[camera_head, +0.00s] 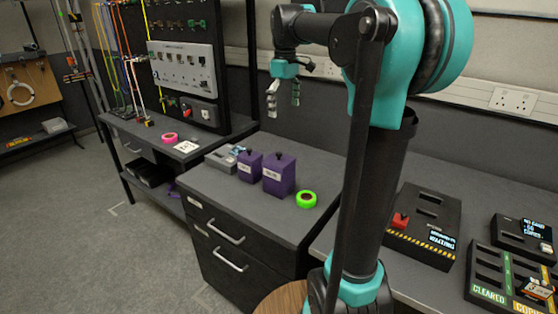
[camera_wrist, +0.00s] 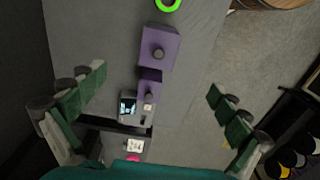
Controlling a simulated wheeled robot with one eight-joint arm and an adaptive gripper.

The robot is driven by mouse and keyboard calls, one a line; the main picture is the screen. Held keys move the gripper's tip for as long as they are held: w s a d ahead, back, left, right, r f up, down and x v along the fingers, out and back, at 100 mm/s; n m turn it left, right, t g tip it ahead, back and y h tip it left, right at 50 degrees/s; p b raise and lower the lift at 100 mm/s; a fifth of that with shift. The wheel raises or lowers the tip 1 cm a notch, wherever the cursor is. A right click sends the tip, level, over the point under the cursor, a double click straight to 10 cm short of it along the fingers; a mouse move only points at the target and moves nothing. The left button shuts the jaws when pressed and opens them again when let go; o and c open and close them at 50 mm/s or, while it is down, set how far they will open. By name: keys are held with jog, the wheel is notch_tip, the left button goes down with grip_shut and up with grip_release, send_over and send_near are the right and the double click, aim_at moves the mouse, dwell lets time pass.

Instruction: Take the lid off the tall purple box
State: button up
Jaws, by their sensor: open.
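The tall purple box (camera_head: 279,178) stands upright on the grey top of a drawer cabinet. Its lid carries a dark round knob, and a white label is on its front. In the wrist view the tall box (camera_wrist: 160,48) shows from above with the knob near the middle of its lid. A smaller purple box (camera_head: 249,166) with a knob stands just left of it; it also shows in the wrist view (camera_wrist: 149,88). My gripper (camera_head: 283,93) is open and empty, above and apart from the boxes. In the wrist view its fingers (camera_wrist: 160,95) are spread wide on either side.
A green tape ring (camera_head: 306,199) lies right of the tall box. A grey device (camera_head: 221,158) sits left of the small box. A pink ring (camera_head: 169,138) lies on the farther bench. The cabinet top (camera_head: 255,205) is clear in front of the boxes.

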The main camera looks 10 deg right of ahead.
send_over(282, 160)
jog(key=f, duration=1.1)
jog(key=shift+s+d+f, duration=0.25)
jog(key=shift+f, duration=0.15)
jog(key=shift+w+a+f, duration=0.1)
jog(key=shift+a+f, duration=0.05)
jog(key=shift+f, duration=1.15)
jog(key=shift+w+a+f, duration=0.1)
jog(key=shift+f, duration=1.15)
jog(key=shift+c, duration=0.6)
jog(key=shift+s, duration=0.1)
jog(key=c, duration=1.8)
